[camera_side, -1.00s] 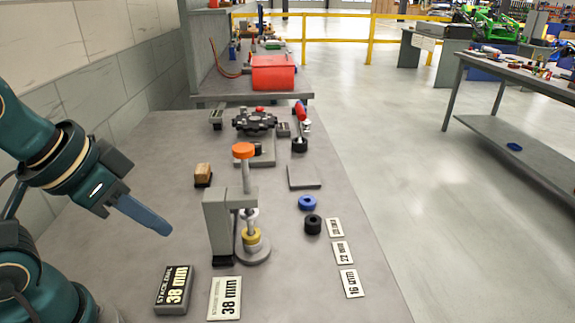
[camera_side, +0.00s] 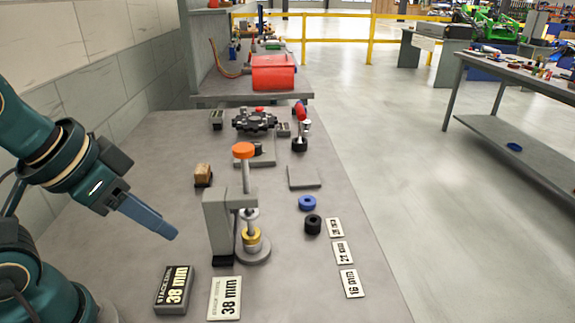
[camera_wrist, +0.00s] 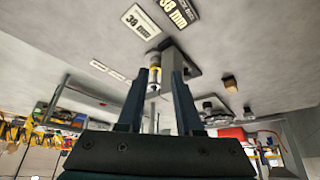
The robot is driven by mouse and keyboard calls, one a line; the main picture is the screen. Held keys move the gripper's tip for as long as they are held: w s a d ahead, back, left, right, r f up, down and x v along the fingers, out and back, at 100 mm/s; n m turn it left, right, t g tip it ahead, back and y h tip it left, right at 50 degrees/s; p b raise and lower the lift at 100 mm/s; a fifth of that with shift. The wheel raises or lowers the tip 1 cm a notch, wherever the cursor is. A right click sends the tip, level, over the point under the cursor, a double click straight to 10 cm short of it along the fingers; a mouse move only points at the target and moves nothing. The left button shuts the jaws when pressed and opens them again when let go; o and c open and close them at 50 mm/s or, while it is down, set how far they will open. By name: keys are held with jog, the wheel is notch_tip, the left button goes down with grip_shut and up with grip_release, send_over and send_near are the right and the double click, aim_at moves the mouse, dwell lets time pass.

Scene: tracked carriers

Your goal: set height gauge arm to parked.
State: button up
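The height gauge (camera_side: 217,222) is a grey upright column with a short arm (camera_side: 240,200) reaching right from its top, across the spindle stand. An orange knob (camera_side: 243,150) tops a grey rod there. The spindle rises from a round grey base (camera_side: 254,257) and carries a yellow ring (camera_side: 252,240) and paler rings above it. My gripper (camera_side: 174,235) is left of the gauge, apart from it, tilted down to the right. In the wrist view my gripper (camera_wrist: 158,90) has two spread fingers with nothing held; the spindle with its yellow ring (camera_wrist: 154,74) appears beyond, between them.
A dark "38 mm" block (camera_side: 174,290) and a white "38 mm" card (camera_side: 225,298) lie in front. Blue (camera_side: 307,202) and black (camera_side: 312,224) rings and several label cards lie right. A wooden-topped block (camera_side: 203,175) stands behind. Bench between my gripper and gauge is clear.

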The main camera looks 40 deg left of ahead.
jog(key=o, duration=0.3)
jog(key=shift+r, duration=0.45)
jog(key=w+a+r+m+g, duration=0.3)
jog(key=w+r+m, duration=0.5)
jog(key=w+m, duration=0.15)
jog(key=w+a+f+m+g, duration=0.3)
jog(key=w+a+f+m, duration=0.15)
jog(key=w+m, duration=0.35)
jog(key=shift+m, duration=0.25)
jog(key=f, duration=1)
jog(key=s+f, duration=0.1)
jog(key=f, duration=0.4)
jog(key=shift+a+f, duration=0.3)
jog(key=shift+f, duration=0.1)
grip_shut()
jog(key=shift+r, duration=0.1)
